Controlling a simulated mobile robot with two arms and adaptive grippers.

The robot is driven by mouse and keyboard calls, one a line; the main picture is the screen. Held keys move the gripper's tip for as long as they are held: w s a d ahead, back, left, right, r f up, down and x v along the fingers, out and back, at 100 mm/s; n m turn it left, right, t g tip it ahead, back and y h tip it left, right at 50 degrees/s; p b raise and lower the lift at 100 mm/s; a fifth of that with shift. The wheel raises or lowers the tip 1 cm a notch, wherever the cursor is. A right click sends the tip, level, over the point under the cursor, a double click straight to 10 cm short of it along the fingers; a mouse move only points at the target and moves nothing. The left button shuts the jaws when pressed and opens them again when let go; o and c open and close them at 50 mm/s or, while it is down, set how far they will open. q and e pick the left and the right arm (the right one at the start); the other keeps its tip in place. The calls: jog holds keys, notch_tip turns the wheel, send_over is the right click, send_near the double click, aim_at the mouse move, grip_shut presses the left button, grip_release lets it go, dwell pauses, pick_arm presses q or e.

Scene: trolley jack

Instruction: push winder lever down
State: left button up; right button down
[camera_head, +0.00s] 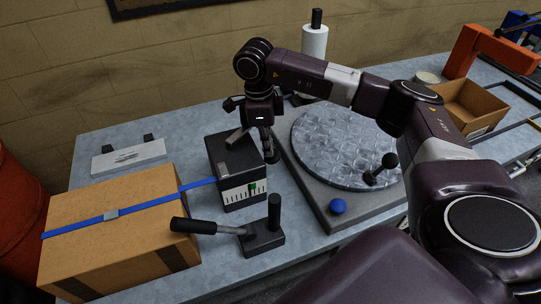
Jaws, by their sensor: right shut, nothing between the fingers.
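A lever with a black grip (193,226) and a grey shaft lies nearly level, reaching left from a small black base with an upright post (274,215) at the table's front. I take it for the winder lever, but cannot be sure. Behind it stands a dark box with a white scale and green marker (243,193); a grey bar lies on its top. My right gripper (269,152) points down just behind this box, shut and empty, apart from the black-gripped lever. Its fingertips are partly hidden. My left gripper is not in view.
A cardboard box (115,215) with a blue strap (160,205) stands left; the strap runs to the scale box. A round patterned turntable (345,140) with a black-knobbed lever (382,169) and blue ball (338,207) lies right. A white roll (314,45) stands behind.

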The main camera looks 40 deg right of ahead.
notch_tip(320, 180, down, 2)
jog(key=shift+s+f+b, duration=0.1)
jog(key=shift+b, duration=0.25)
pick_arm(q)
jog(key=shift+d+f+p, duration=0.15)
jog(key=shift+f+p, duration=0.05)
jog(key=shift+p, duration=0.25)
pick_arm(e)
jog(key=shift+w+a+r, duration=0.8)
jog(key=shift+w+a, duration=0.1)
jog(key=shift+a, duration=0.15)
jog(key=shift+w+r, duration=0.1)
notch_tip(320, 180, up, 7)
jog(key=shift+r, duration=0.2)
